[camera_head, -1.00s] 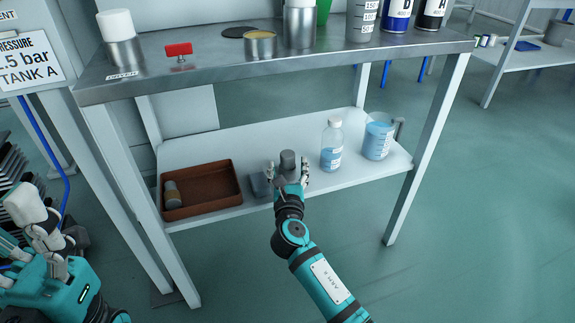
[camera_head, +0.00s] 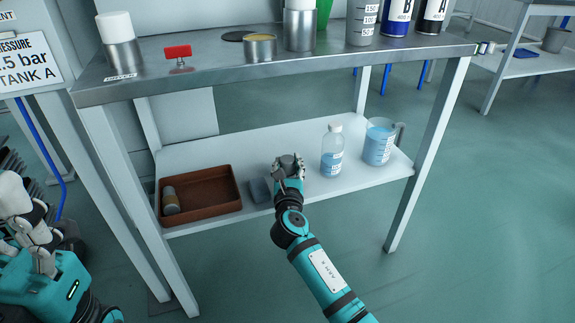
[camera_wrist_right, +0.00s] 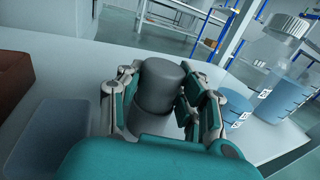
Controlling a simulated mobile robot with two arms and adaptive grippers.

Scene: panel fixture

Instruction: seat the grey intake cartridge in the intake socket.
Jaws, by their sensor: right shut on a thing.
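The grey intake cartridge (camera_head: 288,160) is a dark grey cylinder at the lower shelf, between the fingers of my right gripper (camera_head: 288,168). In the right wrist view the cartridge (camera_wrist_right: 160,84) stands roughly upright with the right gripper's fingers (camera_wrist_right: 163,105) closed around both sides. Its lower end is partly hidden by the hand, so I cannot tell whether it touches the shelf. My left gripper (camera_head: 38,235) is at the left edge, away from the bench; its jaw opening is unclear. I cannot make out the intake socket for certain.
On the lower shelf (camera_head: 240,145) are a brown tray (camera_head: 212,190) holding a small cylinder (camera_head: 171,201), a grey-blue block (camera_head: 260,190), a bottle (camera_head: 332,152) and a beaker (camera_head: 379,142). The bench top (camera_head: 212,60) overhangs it, bearing a red-handled piece (camera_head: 178,51) and several containers.

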